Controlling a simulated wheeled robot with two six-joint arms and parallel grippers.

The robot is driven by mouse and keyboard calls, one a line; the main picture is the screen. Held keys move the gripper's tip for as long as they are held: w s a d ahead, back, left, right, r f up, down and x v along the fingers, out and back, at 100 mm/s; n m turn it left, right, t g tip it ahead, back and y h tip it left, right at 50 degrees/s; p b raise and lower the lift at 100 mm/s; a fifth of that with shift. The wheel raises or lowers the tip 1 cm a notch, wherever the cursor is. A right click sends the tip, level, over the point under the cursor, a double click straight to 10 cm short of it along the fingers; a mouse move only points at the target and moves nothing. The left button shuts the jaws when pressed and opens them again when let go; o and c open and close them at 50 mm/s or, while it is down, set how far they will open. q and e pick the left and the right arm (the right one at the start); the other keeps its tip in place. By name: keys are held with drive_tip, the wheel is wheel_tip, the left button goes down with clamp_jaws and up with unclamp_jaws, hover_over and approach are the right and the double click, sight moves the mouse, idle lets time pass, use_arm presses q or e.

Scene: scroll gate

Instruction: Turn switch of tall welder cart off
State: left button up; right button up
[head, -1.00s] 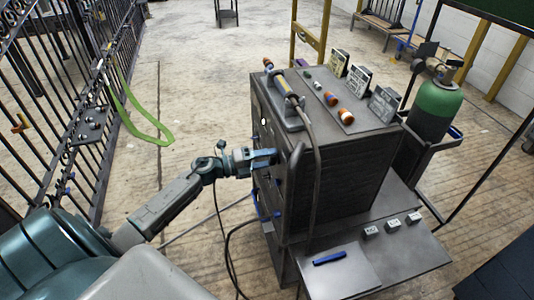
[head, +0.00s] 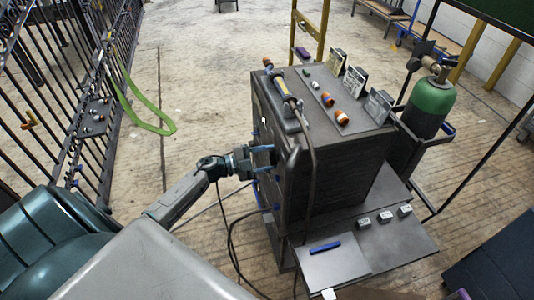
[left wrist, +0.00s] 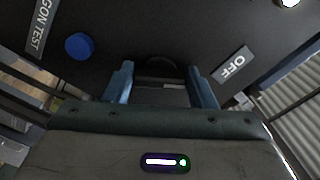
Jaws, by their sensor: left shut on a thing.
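The tall welder cart (head: 345,165) is a dark metal box standing right of centre in the head view. My left gripper (head: 266,158) is at its left-facing front panel. In the left wrist view my left gripper (left wrist: 162,90) has its two blue fingers on either side of a dark switch (left wrist: 162,97) and is shut on it. The switch is mostly hidden by the fingers and the gripper body, so its position cannot be read. A white OFF label (left wrist: 232,65) is on the panel to the right of the fingers. My right gripper is not in view.
A green gas cylinder (head: 432,105) stands behind the cart. Hoses hang beside its front. A barred gate (head: 75,100) is at left, with open floor between.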

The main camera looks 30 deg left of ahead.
use_arm(q)
drive_tip(key=shift+n+p, duration=0.3)
drive_tip(key=shift+n, duration=0.2)
drive_tip(key=shift+f, duration=0.1)
drive_tip(key=o, duration=1)
drive_tip(key=shift+s+a+f, duration=0.1)
drive_tip(key=shift+s+a, duration=0.25)
drive_tip(key=shift+s, duration=0.1)
drive_tip(key=shift+b+v, duration=1.65)
drive_tip(key=shift+v, duration=3.25)
